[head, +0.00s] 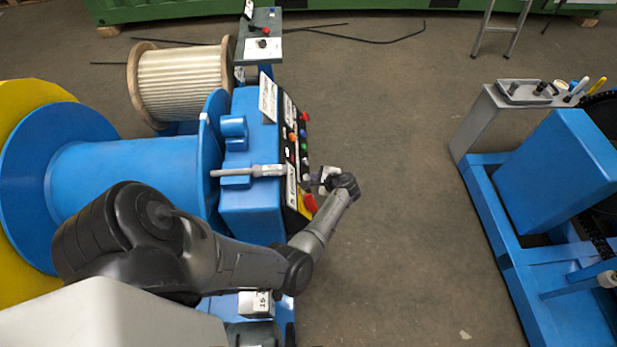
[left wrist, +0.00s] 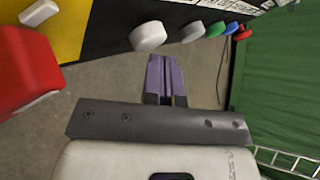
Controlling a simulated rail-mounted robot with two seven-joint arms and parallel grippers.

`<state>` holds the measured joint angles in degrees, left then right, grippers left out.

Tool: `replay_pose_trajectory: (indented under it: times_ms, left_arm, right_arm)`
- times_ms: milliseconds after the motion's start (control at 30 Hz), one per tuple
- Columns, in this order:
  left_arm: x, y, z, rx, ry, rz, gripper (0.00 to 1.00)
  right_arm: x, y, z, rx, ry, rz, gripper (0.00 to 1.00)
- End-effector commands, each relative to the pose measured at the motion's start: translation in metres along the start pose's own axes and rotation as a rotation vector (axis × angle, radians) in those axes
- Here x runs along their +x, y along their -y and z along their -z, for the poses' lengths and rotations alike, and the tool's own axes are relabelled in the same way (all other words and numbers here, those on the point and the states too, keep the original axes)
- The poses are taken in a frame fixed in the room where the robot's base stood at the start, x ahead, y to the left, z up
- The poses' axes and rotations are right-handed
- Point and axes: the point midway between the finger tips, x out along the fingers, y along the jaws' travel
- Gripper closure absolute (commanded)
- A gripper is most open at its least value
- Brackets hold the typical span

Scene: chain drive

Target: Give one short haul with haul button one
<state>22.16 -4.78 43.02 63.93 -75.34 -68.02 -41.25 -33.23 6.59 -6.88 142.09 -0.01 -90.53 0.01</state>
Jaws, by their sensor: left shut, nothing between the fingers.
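The blue winch (head: 248,200) stands at left with a black control panel (head: 296,150) along its right side. In the left wrist view a row of round buttons runs along the panel: a white one (left wrist: 148,36), a grey one (left wrist: 192,31), a green one (left wrist: 215,29), a blue one (left wrist: 232,27) and a red one (left wrist: 243,33). I cannot tell which is haul button one. My left gripper (head: 327,178) is beside the panel; its purple fingers (left wrist: 165,75) are shut and empty, below the white and grey buttons, apparently apart from them. My right gripper is not in view.
A large red knob (left wrist: 25,70) on a yellow plate sits close at the left of the wrist view. A rope drum (head: 180,82) stands behind the winch. Another blue machine (head: 556,170) is at right. The floor between is clear.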

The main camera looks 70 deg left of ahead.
Motion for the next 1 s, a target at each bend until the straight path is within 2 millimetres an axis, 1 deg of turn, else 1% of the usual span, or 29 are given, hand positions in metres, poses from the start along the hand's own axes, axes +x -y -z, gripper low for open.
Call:
replay_pose_trajectory:
  times_ms: [367,1000]
  left_arm:
    - [0.0034,-0.0026,-0.0025,0.001,0.0,0.0,1.0]
    - [0.0059,-0.0044,-0.0042,0.001,0.001,-0.001,1.0]
  right_arm:
    - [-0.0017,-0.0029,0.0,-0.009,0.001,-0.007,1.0]
    - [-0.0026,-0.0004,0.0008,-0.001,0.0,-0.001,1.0]
